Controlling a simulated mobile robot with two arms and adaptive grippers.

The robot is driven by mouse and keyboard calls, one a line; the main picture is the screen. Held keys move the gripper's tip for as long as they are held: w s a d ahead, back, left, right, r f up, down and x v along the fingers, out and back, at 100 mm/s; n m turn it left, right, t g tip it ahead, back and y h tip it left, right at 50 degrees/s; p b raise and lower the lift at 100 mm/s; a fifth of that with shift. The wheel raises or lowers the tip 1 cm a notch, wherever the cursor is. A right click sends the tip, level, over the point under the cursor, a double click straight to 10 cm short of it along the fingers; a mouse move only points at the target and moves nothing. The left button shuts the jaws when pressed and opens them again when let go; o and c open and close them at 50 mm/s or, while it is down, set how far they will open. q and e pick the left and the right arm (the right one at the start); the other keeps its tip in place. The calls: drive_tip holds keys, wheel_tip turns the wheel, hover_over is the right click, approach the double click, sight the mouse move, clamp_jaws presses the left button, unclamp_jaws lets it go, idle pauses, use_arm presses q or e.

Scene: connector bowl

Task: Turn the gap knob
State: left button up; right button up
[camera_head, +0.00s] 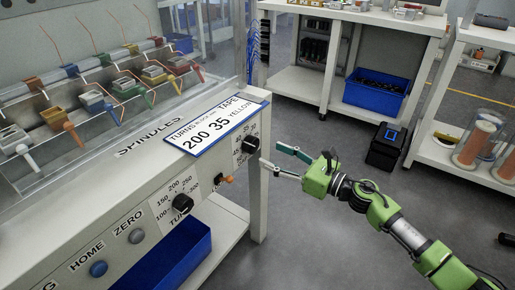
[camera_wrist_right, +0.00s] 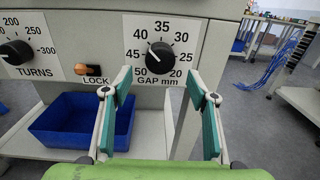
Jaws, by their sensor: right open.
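The gap knob (camera_wrist_right: 160,57) is a black round knob on a white dial plate marked 20 to 50, labelled "GAP mm". Its white pointer mark seems to point to the upper left, near 40 to 45. In the head view the gap knob (camera_head: 250,145) sits at the right end of the machine's front panel. My right gripper (camera_head: 272,156) is open and empty, in front of the panel. In the right wrist view the open fingers (camera_wrist_right: 159,84) stand on either side of and below the knob, apart from it. My left gripper is not in view.
The turns knob (camera_wrist_right: 16,53) and orange lock switch (camera_wrist_right: 88,69) are left of the gap dial. A card (camera_head: 216,126) reading "200 35 YELLOW" lies on the panel top. A blue bin (camera_wrist_right: 80,122) stands below. Open floor lies right of the machine.

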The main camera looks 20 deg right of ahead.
sight(255, 147)
drive_tip(key=x, duration=0.6)
drive_tip(key=shift+w+a, duration=0.2)
drive_tip(key=shift+a, duration=0.05)
drive_tip(key=shift+c, duration=0.3)
drive_tip(key=c, duration=1)
